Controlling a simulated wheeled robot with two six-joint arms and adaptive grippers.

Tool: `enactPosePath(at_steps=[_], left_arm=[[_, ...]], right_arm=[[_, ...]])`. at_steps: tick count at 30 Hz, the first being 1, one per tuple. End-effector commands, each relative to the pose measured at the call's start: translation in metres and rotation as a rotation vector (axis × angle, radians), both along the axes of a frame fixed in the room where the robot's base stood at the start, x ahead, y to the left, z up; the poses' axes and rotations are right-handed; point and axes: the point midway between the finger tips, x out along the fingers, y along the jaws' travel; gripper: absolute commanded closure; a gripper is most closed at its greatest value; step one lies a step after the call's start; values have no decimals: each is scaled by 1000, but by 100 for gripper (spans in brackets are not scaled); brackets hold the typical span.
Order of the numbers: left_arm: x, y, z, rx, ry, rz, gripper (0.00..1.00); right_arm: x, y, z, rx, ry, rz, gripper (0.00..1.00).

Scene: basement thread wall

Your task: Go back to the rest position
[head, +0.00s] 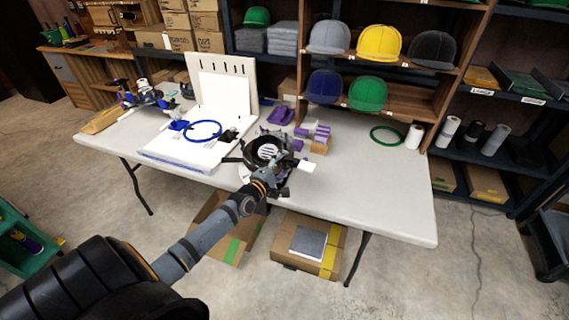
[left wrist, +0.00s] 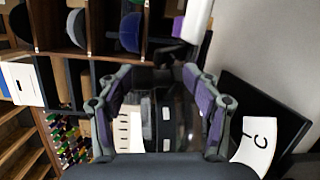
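My left gripper (head: 272,178) reaches in from the lower left and hangs over the front middle of the white table (head: 385,195). In the left wrist view its two fingers (left wrist: 158,78) stand wide apart, with nothing seen clasped between them. A dark round object (head: 266,150) with a pale centre shows just beyond the gripper; I cannot tell whether they touch. My right gripper and arm are not in view.
A white slotted stand (head: 228,82) with a blue ring (head: 205,130) is left of the gripper. Purple parts (head: 318,132), a green ring (head: 387,136) and a white spool (head: 414,137) lie right. Shelves with caps (head: 379,43) stand behind. The table's right front is clear.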

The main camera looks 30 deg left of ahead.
Motion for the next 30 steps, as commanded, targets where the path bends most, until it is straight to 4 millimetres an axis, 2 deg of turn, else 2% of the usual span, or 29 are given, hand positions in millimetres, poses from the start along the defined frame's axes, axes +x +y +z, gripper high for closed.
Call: enactPosePath(at_steps=[14,17,19,22,24,27,30], left_arm=[[-1,-1,-3,3,7,-2,35],[-6,-16,-10,56,43,-37,35],[-16,-41,-22,154,106,-98,35],[-49,-95,-47,423,248,-262,35],[-85,-129,-65,666,358,-404,35],[-129,-149,-80,933,478,-564,35],[-165,-154,-85,1123,568,-685,35]], right_arm=[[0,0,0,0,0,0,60],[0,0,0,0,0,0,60],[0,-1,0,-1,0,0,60],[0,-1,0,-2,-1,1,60],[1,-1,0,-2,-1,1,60],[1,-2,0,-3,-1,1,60],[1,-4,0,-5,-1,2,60]])
